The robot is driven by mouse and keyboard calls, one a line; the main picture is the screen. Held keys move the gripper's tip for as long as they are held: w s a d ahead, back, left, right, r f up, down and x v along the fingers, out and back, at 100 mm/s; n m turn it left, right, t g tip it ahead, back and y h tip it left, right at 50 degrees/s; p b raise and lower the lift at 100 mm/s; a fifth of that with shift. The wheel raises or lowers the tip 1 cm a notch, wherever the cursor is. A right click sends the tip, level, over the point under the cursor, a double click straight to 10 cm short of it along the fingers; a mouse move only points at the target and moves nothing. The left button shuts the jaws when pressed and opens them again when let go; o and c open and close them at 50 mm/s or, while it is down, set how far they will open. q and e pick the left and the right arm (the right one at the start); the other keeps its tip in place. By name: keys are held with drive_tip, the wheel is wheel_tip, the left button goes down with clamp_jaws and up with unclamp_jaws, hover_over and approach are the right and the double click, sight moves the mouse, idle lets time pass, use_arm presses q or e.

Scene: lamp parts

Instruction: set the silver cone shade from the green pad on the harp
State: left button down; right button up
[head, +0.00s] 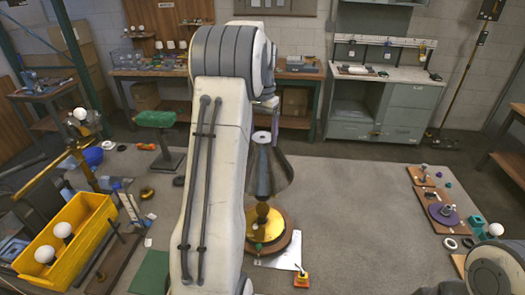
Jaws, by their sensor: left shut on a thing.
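The silver cone shade (265,172) is upright, narrow end up, right of my large white left arm. My left gripper (263,130) is shut on its top; the fingertips are small and dark here. Directly below the shade in the picture is a gold lamp base (266,230) on a round wooden board. The harp is not visible, and I cannot tell whether the shade touches it. A dark green pad (150,272) lies bare on the floor at lower left. My right gripper is out of view.
A white sheet and an orange block (301,279) lie by the lamp base. Wooden boards with a purple disc (443,214) are at right. Carpet between is clear.

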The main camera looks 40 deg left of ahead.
use_arm(q)
drive_tip(key=shift+f+b, duration=0.85)
drive_tip(key=shift+f, duration=1.3)
idle(1.7)
unclamp_jaws()
wheel_tip(320, 180, up, 9)
drive_tip(key=shift+r+b, duration=0.1)
drive_tip(key=shift+b, duration=0.9)
drive_tip(key=shift+r, duration=0.6)
